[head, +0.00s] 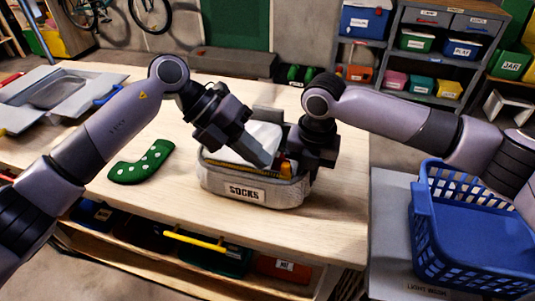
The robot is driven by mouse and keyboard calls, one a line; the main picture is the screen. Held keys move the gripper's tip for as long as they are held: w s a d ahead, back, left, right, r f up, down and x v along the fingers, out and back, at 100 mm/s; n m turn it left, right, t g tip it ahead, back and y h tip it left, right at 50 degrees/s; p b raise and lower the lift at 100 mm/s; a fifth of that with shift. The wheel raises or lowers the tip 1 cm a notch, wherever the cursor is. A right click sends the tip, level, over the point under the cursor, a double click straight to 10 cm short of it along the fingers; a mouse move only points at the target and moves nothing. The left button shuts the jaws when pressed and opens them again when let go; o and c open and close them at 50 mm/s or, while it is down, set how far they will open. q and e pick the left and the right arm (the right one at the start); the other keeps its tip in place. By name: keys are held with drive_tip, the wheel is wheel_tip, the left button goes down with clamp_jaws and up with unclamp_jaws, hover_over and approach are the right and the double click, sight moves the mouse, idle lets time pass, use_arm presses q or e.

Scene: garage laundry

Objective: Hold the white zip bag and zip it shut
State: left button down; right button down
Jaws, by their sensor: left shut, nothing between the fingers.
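The white zip bag (285,193) stands on the wooden table, with a label reading SOCKS on its front. Its pale top flap (264,133) stands partly raised, and a yellowish zip line (228,164) runs along the front rim. My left gripper (268,157) is shut and empty, pointing down and right over the bag's top opening. My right gripper (303,163) is at the bag's right end. Its fingers are dark and partly hidden, so I cannot tell whether they grip the bag. A small orange-yellow piece shows between the two grippers.
A green sock with white dots (141,163) lies left of the bag. A grey tray (55,92) is at the table's far left. A blue basket (468,240) stands on a lower surface at right. The table front before the bag is clear.

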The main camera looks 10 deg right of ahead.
use_arm(q)
drive_tip(key=v, duration=1.1)
drive_tip(key=shift+a+f, duration=0.3)
drive_tip(key=shift+a, duration=0.1)
drive_tip(key=shift+w, duration=0.1)
use_arm(e)
drive_tip(key=c, duration=1.1)
unclamp_jaws()
drive_tip(key=shift+r, duration=0.1)
